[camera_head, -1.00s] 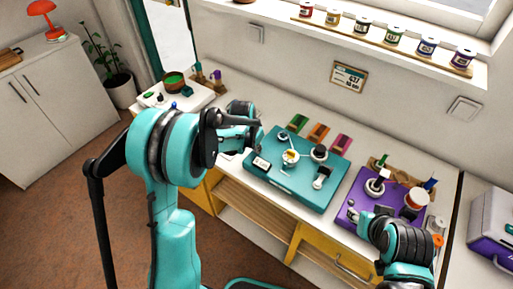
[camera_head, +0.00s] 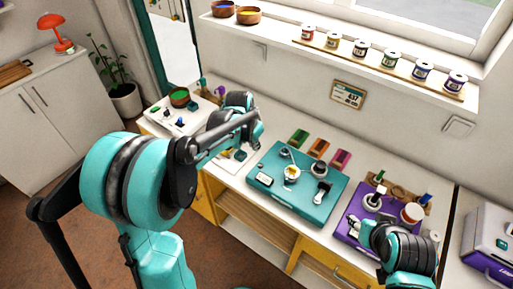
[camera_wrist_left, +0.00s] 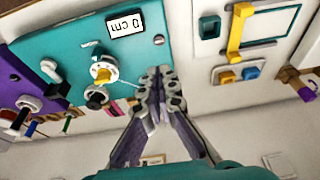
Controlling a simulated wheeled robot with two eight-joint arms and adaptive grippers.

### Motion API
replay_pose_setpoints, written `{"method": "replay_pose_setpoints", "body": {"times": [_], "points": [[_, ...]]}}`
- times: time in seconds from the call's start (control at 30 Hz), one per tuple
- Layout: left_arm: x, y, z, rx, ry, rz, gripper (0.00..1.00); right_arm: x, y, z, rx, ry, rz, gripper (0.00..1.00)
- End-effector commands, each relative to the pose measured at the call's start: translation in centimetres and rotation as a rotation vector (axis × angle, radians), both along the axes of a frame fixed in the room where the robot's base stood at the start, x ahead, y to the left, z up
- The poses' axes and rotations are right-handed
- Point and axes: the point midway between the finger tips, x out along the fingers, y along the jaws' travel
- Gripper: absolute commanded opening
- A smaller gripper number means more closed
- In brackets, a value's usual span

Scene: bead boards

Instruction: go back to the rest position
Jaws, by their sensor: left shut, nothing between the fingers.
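My left gripper (camera_wrist_left: 160,73) is shut and empty in the left wrist view, its fingertips together beside the edge of the teal board. In the head view my left forearm and wrist reach over the bench left of the teal board (camera_head: 300,208), and the fingers there are mostly hidden. The teal board also shows in the left wrist view (camera_wrist_left: 185,20), with a small display and a white knob. My right gripper (camera_head: 355,226) is low at the purple board (camera_head: 352,203); its fingers are too small to tell open from shut.
A white board with a yellow part (camera_wrist_left: 240,30) lies beside my left gripper. Another white board with a green bowl (camera_head: 180,97) is at the bench's left end. Green, orange and pink blocks stand behind the teal board. Paint jars line the sill (camera_head: 400,78). A grey-purple case (camera_head: 490,240) is at right.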

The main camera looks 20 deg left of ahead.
Motion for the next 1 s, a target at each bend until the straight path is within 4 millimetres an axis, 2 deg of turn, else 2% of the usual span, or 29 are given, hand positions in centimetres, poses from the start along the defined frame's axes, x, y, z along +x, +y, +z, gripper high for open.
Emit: {"method": "replay_pose_setpoints", "body": {"times": [0.73,0.87,1.0], "points": [[-0.2,0.0,0.2,0.001,-0.002,0.002,0.00,0.0,0.0,0.0,0.000,0.000,0.000,0.40],[-1.7,-0.1,1.3,0.001,-0.021,0.025,0.00,0.0,0.0,-0.4,0.000,0.000,0.000,0.40],[-5.5,-0.2,3.5,0.000,-0.069,0.083,0.00,0.0,0.0,-1.0,0.000,0.000,0.000,0.40]]}}
